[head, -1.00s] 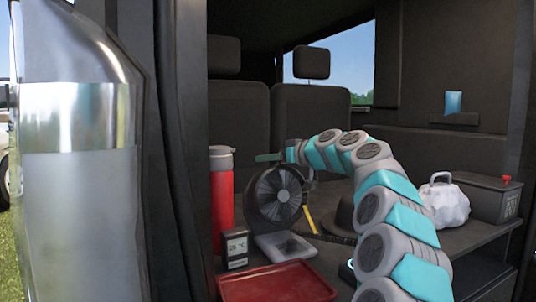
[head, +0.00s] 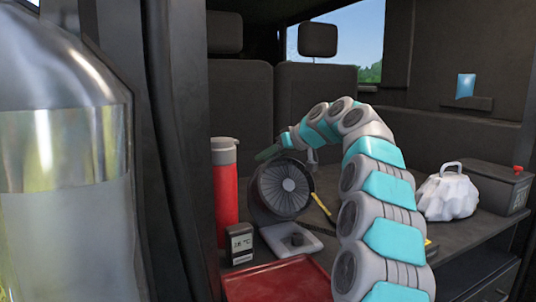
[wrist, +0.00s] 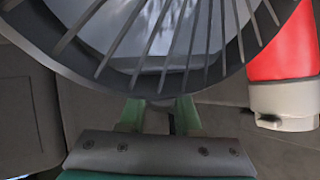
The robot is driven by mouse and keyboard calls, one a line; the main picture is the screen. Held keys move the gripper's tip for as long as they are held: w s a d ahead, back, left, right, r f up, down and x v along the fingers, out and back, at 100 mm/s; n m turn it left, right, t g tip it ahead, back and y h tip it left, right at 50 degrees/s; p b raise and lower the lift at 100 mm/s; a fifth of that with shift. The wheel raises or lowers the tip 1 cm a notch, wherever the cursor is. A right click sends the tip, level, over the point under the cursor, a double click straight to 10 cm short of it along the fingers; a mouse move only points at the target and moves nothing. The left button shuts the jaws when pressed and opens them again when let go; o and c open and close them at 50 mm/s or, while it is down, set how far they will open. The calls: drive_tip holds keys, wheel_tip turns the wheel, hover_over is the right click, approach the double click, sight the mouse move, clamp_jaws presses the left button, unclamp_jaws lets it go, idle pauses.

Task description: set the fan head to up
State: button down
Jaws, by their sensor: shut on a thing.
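The dark fan head (head: 283,190), with a round ribbed grille, stands on a pale square base (head: 290,243) on the dark shelf. Its face looks tilted somewhat upward. My gripper (head: 267,154) reaches over from behind and is at the top rim of the fan head. In the wrist view the ribbed fan head (wrist: 165,45) fills the top, and the green fingers of my gripper (wrist: 158,112) are shut on its rim. The exact contact is partly hidden.
A red bottle (head: 225,185) stands left of the fan; it also shows in the wrist view (wrist: 283,50). A small display box (head: 240,243) and a red tray (head: 278,281) are in front. A white bag (head: 449,193) and dark box (head: 497,183) are at the right.

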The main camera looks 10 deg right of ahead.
sight(286, 156)
drive_tip(key=shift+w+f, duration=0.2)
drive_tip(key=shift+f, duration=0.45)
drive_tip(key=c, duration=0.9)
unclamp_jaws()
drive_tip(key=o, duration=0.3)
drive_tip(key=shift+r, duration=0.15)
drive_tip(key=shift+r, duration=0.1)
drive_tip(key=v, duration=0.7)
drive_tip(key=shift+w+b, duration=0.1)
drive_tip(key=shift+b, duration=0.2)
drive_tip(key=shift+s+d+r, duration=0.2)
drive_tip(key=shift+s+r, duration=0.05)
drive_tip(key=shift+s, duration=0.05)
